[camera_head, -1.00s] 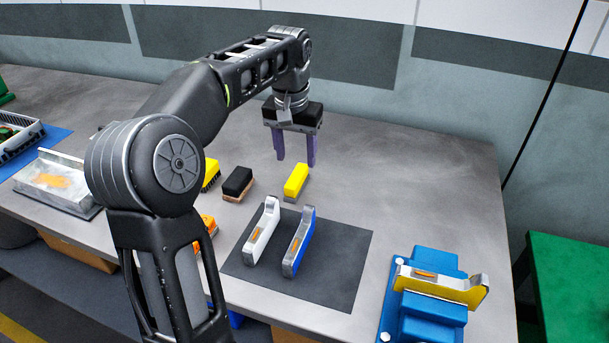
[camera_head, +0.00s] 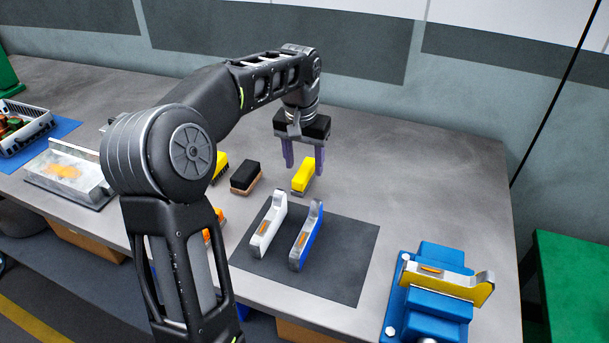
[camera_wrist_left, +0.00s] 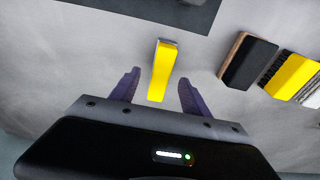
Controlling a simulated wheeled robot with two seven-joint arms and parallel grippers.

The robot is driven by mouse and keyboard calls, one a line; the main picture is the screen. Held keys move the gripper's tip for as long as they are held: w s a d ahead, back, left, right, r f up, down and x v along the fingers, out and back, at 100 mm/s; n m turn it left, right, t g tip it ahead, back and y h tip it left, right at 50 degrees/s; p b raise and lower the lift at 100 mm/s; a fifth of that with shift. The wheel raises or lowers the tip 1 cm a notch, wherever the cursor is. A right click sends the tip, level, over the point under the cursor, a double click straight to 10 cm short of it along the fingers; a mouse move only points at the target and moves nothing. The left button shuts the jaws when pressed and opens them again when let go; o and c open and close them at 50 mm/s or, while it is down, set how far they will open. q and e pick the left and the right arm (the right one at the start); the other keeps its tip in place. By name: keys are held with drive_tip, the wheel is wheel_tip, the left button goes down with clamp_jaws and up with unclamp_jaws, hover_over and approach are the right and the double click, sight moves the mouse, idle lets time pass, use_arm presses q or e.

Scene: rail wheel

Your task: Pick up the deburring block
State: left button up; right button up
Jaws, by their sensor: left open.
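The yellow block with a grey base (camera_head: 302,178), which I take to be the deburring block, stands on the grey table behind the dark mat. My left gripper (camera_head: 304,167) is above it, pointing down, with its purple fingers apart. In the left wrist view, the yellow block (camera_wrist_left: 162,72) lies between the open fingers of the left gripper (camera_wrist_left: 159,80), with clear space on both sides. No contact shows. My right gripper is not in view.
A black block with a wooden base (camera_head: 246,178) and a yellow brush (camera_head: 220,166) stand left of the yellow block. A white bracket (camera_head: 269,225) and a blue bracket (camera_head: 306,236) stand on the dark mat (camera_head: 345,262). A blue fixture (camera_head: 432,305) holds a yellow bracket (camera_head: 447,284).

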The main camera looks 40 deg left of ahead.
sight(305, 169)
use_arm(q)
drive_tip(key=f, duration=0.3)
drive_tip(key=shift+w+f, duration=0.15)
drive_tip(key=shift+w, duration=0.05)
drive_tip(key=shift+c, duration=0.5)
clamp_jaws()
idle(0.4)
